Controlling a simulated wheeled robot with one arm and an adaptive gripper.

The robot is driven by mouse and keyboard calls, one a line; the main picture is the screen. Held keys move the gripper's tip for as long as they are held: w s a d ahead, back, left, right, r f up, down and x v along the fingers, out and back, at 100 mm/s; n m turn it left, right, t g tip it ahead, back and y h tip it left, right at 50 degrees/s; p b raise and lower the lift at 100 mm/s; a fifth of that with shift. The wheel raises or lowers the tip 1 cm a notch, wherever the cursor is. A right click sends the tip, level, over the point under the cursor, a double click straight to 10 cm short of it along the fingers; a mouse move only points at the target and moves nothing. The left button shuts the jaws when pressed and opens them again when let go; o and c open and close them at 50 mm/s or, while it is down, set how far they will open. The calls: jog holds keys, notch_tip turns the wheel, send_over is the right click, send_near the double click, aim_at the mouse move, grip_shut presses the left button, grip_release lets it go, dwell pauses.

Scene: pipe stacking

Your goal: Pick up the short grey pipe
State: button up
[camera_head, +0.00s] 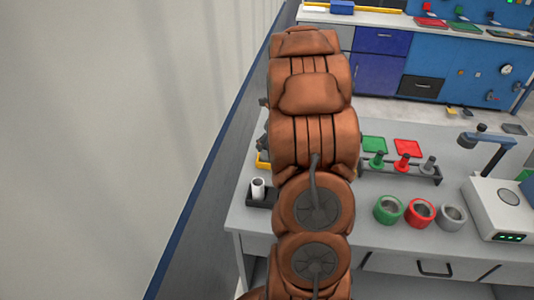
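Several pipes stand on the grey table (250,224). At the front right a short, wide grey pipe (453,220) stands upright beside a red pipe (420,213) and a green pipe (387,211). Behind them a rack (398,171) holds a narrower grey piece (428,168), a red one and a green one. A whitish pipe (257,188) stands in a black holder at the left. I cannot tell which grey piece the task means. My orange arm covers the middle of the view and hides the table behind it. I cannot make out my gripper.
A white device (500,206) with a grey lamp-like arm (490,140) stands at the right. Green and red mats (408,147) lie behind the rack. A pale wall (120,130) runs along the left. Blue cabinets (380,72) stand at the back.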

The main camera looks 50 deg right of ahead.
aim_at(267, 150)
jog(key=shift+p+x, duration=0.9)
jog(key=shift+x, duration=1.95)
jog(key=shift+s, duration=0.15)
jog(key=c, duration=1.3)
jog(key=shift+o, duration=0.2)
notch_tip(267, 150, up, 10)
jog(key=b, duration=0.2)
